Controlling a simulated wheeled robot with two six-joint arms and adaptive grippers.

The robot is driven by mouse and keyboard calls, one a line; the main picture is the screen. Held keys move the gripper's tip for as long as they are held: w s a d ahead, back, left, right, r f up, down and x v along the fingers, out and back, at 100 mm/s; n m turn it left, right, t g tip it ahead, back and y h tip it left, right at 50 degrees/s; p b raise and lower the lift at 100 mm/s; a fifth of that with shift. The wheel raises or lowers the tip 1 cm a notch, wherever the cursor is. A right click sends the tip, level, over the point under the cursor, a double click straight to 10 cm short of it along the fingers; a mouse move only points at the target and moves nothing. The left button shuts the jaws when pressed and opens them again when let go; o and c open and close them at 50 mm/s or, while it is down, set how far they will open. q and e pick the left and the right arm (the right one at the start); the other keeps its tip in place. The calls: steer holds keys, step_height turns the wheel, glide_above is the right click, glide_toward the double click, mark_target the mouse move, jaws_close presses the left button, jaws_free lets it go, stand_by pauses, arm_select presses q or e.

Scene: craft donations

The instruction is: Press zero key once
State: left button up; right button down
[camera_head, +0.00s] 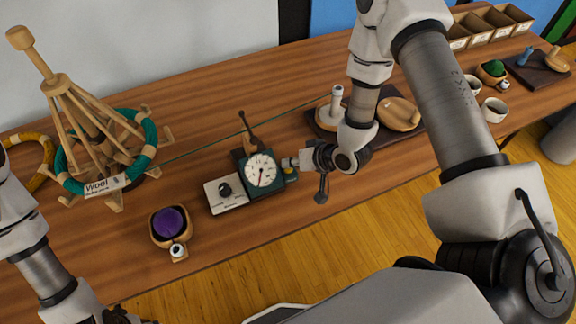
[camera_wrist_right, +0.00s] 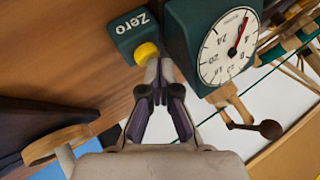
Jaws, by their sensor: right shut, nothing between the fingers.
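The zero key is a round yellow button (camera_wrist_right: 147,53) on a dark green block marked "Zero" (camera_wrist_right: 128,27) in the right wrist view. The block sits beside the green counter with its white dial (camera_wrist_right: 228,48), which also shows in the head view (camera_head: 262,170). My right gripper (camera_wrist_right: 160,64) is shut and empty, its fingertips at the edge of the yellow button. I cannot tell whether they touch it. In the head view my right gripper (camera_head: 295,163) is right of the dial and hides most of the key. My left gripper (camera_head: 118,315) is at the bottom left, partly cut off.
A wooden yarn swift (camera_head: 85,115) with green yarn stands at the left. A bowl with a purple ball (camera_head: 170,222) is near the front edge. A green strand (camera_head: 235,135) runs across the table.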

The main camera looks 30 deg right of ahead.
mark_target(290, 169)
steer(key=shift+r+p, duration=0.5)
steer(key=shift+r, duration=0.3)
step_height(290, 169, up, 5)
steer(key=p, duration=0.4)
steer(key=shift+r, duration=0.1)
stand_by(0.4)
steer(key=shift+s+f, duration=0.1)
steer(key=shift+f, duration=0.1)
steer(key=s+f+g+h, duration=0.1)
steer(key=s+f, duration=0.1)
steer(key=s, duration=0.1)
steer(key=s+f+g, duration=0.1)
steer(key=s+f, duration=0.2)
steer(key=s, duration=0.1)
steer(key=s+f+g+h+b, duration=0.1)
steer(key=s+f, duration=0.1)
steer(key=s, duration=0.1)
steer(key=shift+s+d+f+n+g+h, duration=0.25)
steer(key=shift+s+d+n+g+h, duration=0.05)
steer(key=shift+s+d+g, duration=0.1)
steer(key=s+d+f+g+h, duration=0.1)
steer(key=s+g, duration=0.1)
steer(key=s, duration=0.4)
steer(key=s+d+f+n+g+h, duration=0.1)
steer(key=s, duration=0.5)
steer(key=shift+f+g+h, duration=0.3)
steer(key=shift+g, duration=0.1)
